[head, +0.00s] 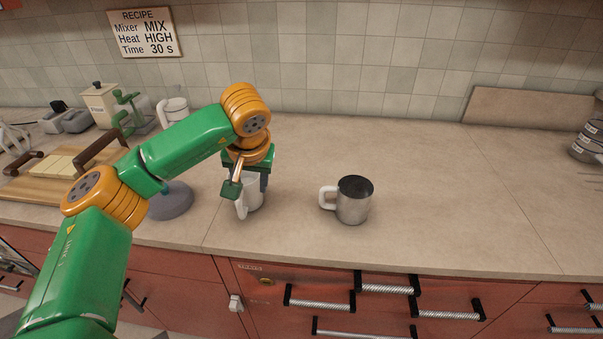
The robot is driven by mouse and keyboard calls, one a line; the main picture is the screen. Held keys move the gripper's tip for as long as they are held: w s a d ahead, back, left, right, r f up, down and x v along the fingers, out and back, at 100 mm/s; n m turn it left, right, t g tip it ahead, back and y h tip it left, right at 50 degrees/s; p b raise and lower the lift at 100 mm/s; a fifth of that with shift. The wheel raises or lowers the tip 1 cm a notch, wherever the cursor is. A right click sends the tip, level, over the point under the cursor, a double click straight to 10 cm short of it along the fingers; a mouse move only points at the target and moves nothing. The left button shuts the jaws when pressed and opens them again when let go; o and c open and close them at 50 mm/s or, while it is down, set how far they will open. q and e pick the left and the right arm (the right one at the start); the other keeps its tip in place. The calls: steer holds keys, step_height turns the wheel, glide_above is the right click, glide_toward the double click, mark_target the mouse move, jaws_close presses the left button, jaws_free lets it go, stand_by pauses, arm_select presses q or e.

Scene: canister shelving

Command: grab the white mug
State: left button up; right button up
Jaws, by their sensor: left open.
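A white mug (252,197) stands on the countertop left of the middle in the head view. Its upper part is partly hidden by my left gripper. My left gripper (248,186) points down at the mug from above. Its fingers are apart, one in front of the mug's left side and one near its right side. I cannot tell whether the fingers touch the mug. My right gripper is not in view.
A metal mug with a white handle (354,201) stands to the right on the counter (440,220). A grey round object (170,203) sits behind my left arm. A wooden tray (25,188) is at the left. A brown board (528,108) leans at the back right. The counter's right half is mostly clear.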

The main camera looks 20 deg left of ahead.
mark_target(245, 195)
arm_select(q)
steer(key=a+f+p, duration=0.2)
steer(key=a+f, duration=0.1)
steer(key=a+f+p, duration=0.1)
steer(key=f, duration=0.1)
steer(key=shift+w+a+f, duration=0.15)
steer(key=shift+w+a, duration=0.05)
steer(key=shift+w, duration=0.2)
steer(key=shift+w+d, duration=0.1)
jaws_close()
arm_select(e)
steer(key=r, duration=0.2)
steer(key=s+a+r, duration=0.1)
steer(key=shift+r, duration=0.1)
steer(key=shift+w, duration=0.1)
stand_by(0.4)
